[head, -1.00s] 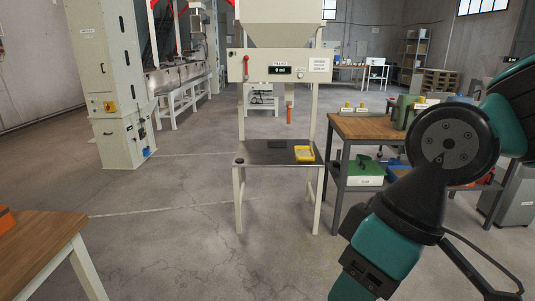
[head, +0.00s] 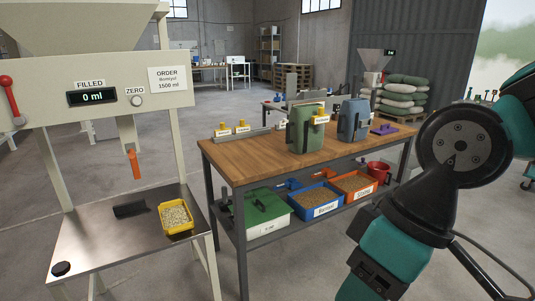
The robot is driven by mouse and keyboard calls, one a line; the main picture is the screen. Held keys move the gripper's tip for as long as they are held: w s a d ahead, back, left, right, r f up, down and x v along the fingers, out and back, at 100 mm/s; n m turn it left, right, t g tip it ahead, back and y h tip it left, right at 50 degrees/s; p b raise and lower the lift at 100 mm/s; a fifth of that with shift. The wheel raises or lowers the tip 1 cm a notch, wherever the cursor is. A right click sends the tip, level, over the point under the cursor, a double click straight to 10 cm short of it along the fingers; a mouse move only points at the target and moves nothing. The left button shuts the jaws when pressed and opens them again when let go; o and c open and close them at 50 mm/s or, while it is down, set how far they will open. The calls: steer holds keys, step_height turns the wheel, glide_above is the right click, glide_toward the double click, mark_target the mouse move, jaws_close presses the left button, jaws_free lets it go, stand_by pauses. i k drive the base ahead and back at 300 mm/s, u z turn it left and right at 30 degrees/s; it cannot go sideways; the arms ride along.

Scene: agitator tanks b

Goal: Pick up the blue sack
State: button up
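A blue-grey sack-like item (head: 353,120) stands upright on the wooden workbench (head: 255,158), toward its right end. It has a dark strap or handle on its front. A similar green item (head: 302,130) stands left of it, with a small gap between them at the front. My teal and black arm shows at the right side of the head view, to the right of the workbench. My gripper is outside the frame, so its state is hidden.
A filling machine (head: 95,90) reading "0 ml" stands at left, with a yellow tray (head: 176,218) on its metal table. Blue (head: 322,210) and orange (head: 356,188) bins and a green box (head: 264,212) sit on the bench's lower shelf. Stacked sacks (head: 403,95) lie behind. Grey floor is open beyond.

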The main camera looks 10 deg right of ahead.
mark_target(353, 120)
steer(key=z, duration=0.35)
steer(key=i, duration=2.3)
steer(key=z, duration=0.2)
